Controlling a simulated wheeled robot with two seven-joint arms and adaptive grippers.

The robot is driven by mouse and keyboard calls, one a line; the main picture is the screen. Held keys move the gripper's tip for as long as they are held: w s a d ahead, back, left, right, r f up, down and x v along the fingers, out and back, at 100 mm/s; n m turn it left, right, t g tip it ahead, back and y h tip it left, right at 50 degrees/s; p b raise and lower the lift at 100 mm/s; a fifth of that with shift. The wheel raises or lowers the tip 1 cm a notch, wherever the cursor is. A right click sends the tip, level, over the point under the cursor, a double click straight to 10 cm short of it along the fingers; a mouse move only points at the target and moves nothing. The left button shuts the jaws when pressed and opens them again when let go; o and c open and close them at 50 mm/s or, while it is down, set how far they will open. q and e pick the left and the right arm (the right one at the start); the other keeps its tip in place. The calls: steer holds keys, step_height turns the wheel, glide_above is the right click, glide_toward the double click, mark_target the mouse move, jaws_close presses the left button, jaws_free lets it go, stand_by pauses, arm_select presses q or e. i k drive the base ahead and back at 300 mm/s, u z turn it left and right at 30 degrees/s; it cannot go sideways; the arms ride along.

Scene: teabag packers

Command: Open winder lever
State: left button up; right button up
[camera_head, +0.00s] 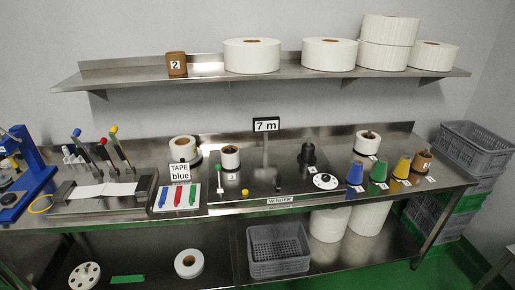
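The winder (266,181) is a flat dark metal plate on the steel table, with a "WINDER" label (280,200) at its front edge. A small upright piece with a green top (218,170) stands at its left side. A yellow knob (245,192) sits near the front. A white disc with a dark centre (326,181) is at the right. A black spindle (308,154) stands behind the disc. Which small part is the lever, and whether it is open, I cannot tell. Neither of my grippers is in view.
A white roll (230,153) stands behind the green-topped piece. A "7 m" sign (266,124) is at the back. Blue (355,172), green (379,170) and yellow (402,166) cones stand right. A "TAPE blue" sign (179,174) and a blue machine (32,165) are left.

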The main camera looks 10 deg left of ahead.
mark_target(218, 166)
steer(key=z, duration=0.1)
steer(key=i, duration=1.6)
steer(key=u, duration=0.2)
